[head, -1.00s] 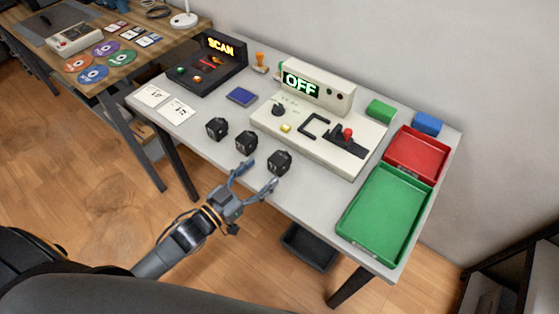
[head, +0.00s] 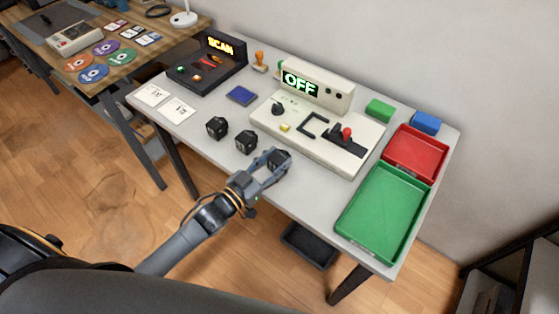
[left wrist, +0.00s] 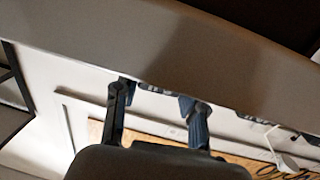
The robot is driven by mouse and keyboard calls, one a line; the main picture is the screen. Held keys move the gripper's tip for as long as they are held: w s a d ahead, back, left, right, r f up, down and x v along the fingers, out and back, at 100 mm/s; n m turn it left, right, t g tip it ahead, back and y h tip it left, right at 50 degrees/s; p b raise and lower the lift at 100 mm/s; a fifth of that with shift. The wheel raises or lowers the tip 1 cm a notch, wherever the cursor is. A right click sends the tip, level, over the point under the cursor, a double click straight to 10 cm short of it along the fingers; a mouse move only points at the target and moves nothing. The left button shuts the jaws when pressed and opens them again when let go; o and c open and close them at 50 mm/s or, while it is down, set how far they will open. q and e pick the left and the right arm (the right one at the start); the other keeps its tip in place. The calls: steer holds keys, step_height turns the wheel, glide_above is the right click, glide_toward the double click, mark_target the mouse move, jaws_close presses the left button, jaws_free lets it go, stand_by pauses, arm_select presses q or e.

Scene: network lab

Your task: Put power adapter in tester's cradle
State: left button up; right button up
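Three black power adapters stand in a row on the grey table: the left one (head: 217,128), the middle one (head: 246,142) and the right one (head: 279,158). My left gripper (head: 277,161) is at the right adapter, its fingers spread around it; contact is unclear. In the left wrist view the fingers (left wrist: 158,104) are apart, and no adapter is clearly visible between them. The cream tester (head: 330,144) shows OFF on its display. A black C-shaped frame (head: 312,126), apparently the cradle, is empty beside a red-knobbed lever (head: 347,133). My right gripper is not in view.
A green tray (head: 352,238) and red tray (head: 433,172) stand on the right. A SCAN device (head: 205,68), a blue pad (head: 241,96) and paper cards (head: 179,110) are on the left.

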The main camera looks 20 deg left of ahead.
arm_select(q)
jaws_close()
steer(key=shift+r, duration=0.6)
steer(key=s+a+r, duration=0.4)
steer(key=s+r, duration=0.7)
steer(key=s, duration=0.2)
steer(key=shift+s+r, duration=0.2)
steer(key=shift+r, duration=0.2)
steer(key=shift+a, duration=0.1)
